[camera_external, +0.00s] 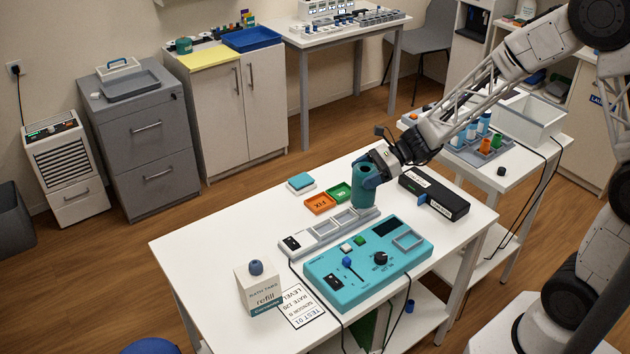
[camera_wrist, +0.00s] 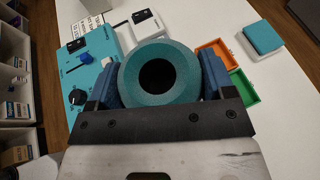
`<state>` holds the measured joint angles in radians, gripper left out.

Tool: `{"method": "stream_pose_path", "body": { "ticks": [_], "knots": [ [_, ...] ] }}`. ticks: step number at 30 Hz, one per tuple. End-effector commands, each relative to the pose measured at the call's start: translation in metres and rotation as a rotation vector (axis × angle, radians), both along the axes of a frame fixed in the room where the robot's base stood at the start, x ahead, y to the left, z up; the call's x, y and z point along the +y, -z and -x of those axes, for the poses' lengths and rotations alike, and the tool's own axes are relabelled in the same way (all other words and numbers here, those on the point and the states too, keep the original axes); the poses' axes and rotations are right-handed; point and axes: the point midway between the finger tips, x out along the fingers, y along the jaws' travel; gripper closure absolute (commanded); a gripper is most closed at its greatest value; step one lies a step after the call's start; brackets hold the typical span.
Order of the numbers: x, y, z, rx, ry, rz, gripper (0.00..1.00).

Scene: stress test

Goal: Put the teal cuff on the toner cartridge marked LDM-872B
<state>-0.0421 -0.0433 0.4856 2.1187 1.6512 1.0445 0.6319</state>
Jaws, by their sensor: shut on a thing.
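The teal cuff (camera_external: 362,194) is a thick round sleeve with a dark central hole. My gripper (camera_external: 371,177) is shut on it, over the white table. In the wrist view the cuff (camera_wrist: 160,72) sits between the two blue fingers of my gripper (camera_wrist: 160,85), its open end facing the camera. Whether its lower end touches the table or hangs above it I cannot tell. A long black box with pale labels (camera_external: 434,194), probably the toner cartridge, lies on the table right of the cuff, apart from it. A blue piece is at its near side. Its marking is too small to read.
A teal control panel (camera_external: 325,273) and a grey segmented tray (camera_external: 322,232) lie in front of the cuff. Orange (camera_external: 319,204) and green (camera_external: 339,192) trays are to its left. A refill carton (camera_external: 259,291) stands front left. The table's left part is clear.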

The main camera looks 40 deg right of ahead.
Motion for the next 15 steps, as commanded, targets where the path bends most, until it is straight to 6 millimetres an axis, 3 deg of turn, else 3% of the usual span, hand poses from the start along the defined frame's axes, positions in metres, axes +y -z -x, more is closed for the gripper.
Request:
{"method": "stream_pose_path", "body": {
  "ticks": [3,15],
  "knots": [
    [-0.026,-0.005,0.011,-0.001,0.034,0.0,0.52],
    [-0.098,-0.015,0.054,-0.001,0.142,0.001,0.52]
  ]
}}
